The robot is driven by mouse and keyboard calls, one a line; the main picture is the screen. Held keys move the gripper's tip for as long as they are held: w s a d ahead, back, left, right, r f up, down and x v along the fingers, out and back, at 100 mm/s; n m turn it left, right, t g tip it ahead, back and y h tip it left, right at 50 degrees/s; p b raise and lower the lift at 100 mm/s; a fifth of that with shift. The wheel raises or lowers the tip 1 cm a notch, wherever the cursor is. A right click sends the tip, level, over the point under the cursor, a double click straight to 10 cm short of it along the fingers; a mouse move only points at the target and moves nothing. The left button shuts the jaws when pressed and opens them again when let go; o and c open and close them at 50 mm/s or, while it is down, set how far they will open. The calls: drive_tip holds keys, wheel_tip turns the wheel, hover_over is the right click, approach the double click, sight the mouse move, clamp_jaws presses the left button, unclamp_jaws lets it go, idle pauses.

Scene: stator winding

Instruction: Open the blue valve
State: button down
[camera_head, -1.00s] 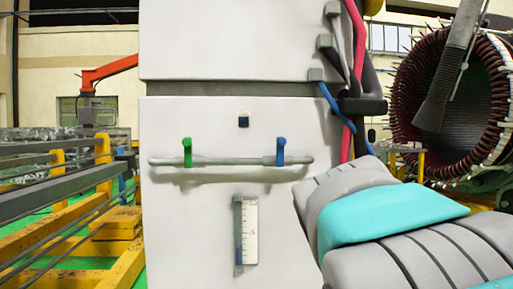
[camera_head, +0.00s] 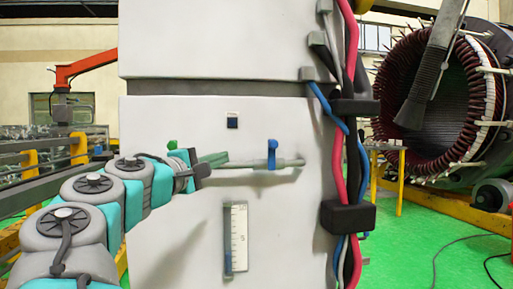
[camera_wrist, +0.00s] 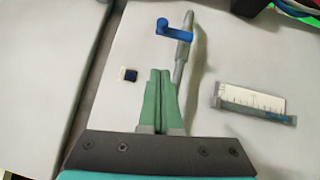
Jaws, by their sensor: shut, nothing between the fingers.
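The blue valve (camera_head: 272,153) sits on a grey horizontal pipe (camera_head: 291,163) on the front of the white cabinet. Its handle stands upright, across the pipe. In the wrist view the blue valve (camera_wrist: 174,29) shows just beyond my fingertips, with its handle pointing left. My gripper (camera_head: 226,158) reaches in from the left in front of the pipe. In the wrist view my gripper (camera_wrist: 161,74) has its two green fingers together with nothing between them, apart from the blue handle. The fingers and wrist hide the left part of the pipe.
A green valve handle (camera_head: 172,145) shows just above my wrist. A white gauge (camera_head: 236,238) is below the pipe and a small dark square (camera_head: 232,121) above it. Red, black and blue cables (camera_head: 350,150) run down the cabinet's right side.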

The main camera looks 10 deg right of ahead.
drive_tip(key=shift+d, duration=0.1)
drive_tip(key=p, duration=0.1)
approach(273, 155)
drive_tip(key=w+a+r, duration=0.2)
drive_tip(key=w+r, duration=0.1)
drive_tip(key=shift+w+d+r, duration=0.1)
drive_tip(key=shift+w+d, duration=0.1)
drive_tip(key=shift+d, duration=0.9)
drive_tip(key=shift+w+d+r, duration=0.15)
drive_tip(key=shift+w+d, duration=0.1)
drive_tip(key=shift+d, duration=0.85)
drive_tip(key=shift+s+r+p, duration=0.1)
drive_tip(key=shift+p, duration=0.2)
